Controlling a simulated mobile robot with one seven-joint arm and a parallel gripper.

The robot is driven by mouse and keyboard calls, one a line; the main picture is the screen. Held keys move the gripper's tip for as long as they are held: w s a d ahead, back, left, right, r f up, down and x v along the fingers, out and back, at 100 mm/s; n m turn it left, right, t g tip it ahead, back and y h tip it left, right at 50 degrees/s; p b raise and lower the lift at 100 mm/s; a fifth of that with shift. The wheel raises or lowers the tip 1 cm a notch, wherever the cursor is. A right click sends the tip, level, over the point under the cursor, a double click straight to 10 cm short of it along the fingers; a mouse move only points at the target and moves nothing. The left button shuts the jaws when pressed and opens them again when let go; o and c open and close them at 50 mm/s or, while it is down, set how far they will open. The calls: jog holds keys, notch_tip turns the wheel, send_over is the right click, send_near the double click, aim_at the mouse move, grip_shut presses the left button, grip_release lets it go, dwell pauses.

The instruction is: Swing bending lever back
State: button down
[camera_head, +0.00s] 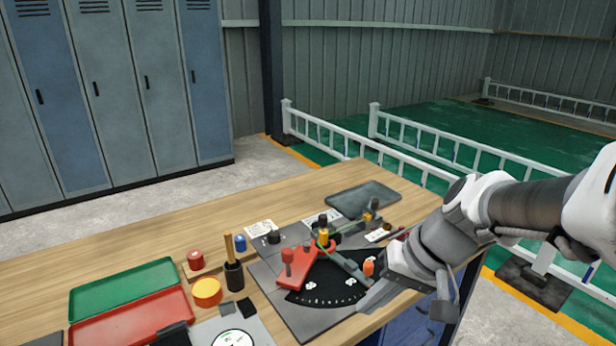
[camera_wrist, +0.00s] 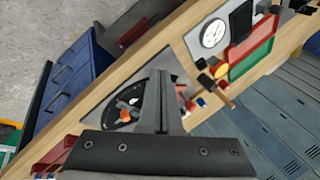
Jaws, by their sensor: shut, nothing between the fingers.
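The bending station sits on a grey plate (camera_head: 315,322) on the workbench, with a black fan-shaped angle scale (camera_head: 325,295) marked in white. My gripper (camera_head: 366,303) is shut and empty, tilted down close to the right of the orange knob; contact cannot be told. In the wrist view its fingers (camera_wrist: 160,80) hide part of the station, with the orange knob (camera_wrist: 121,104) beside them.
A dark tray (camera_head: 362,197) lies behind the station. Lockers and white railings stand beyond.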

jog(key=w+f+m+y+p, duration=0.1)
jog(key=w+f+y+p, duration=0.1)
jog(key=w, duration=0.4)
jog(key=m+y, duration=0.2)
send_near(300, 287)
jog(key=shift+t, duration=0.4)
jog(key=f, duration=0.3)
jog(key=s+f, duration=0.1)
jog(key=shift+a+f, duration=0.1)
jog(key=shift+f, duration=0.25)
jog(key=a, duration=0.1)
jog(key=w+a, duration=0.1)
jog(key=a, duration=0.1)
jog(key=shift+w+a+p, duration=0.25)
jog(key=shift+a+p, duration=0.05)
jog(key=shift+p, duration=0.1)
jog(key=shift+a, duration=0.2)
jog(key=shift+w+a+f+b, duration=0.1)
jog(key=shift+f+b, duration=0.05)
jog(key=shift+b, duration=0.15)
jog(key=shift+a+m+t+b, duration=0.3)
jog(key=shift+b, duration=0.2)
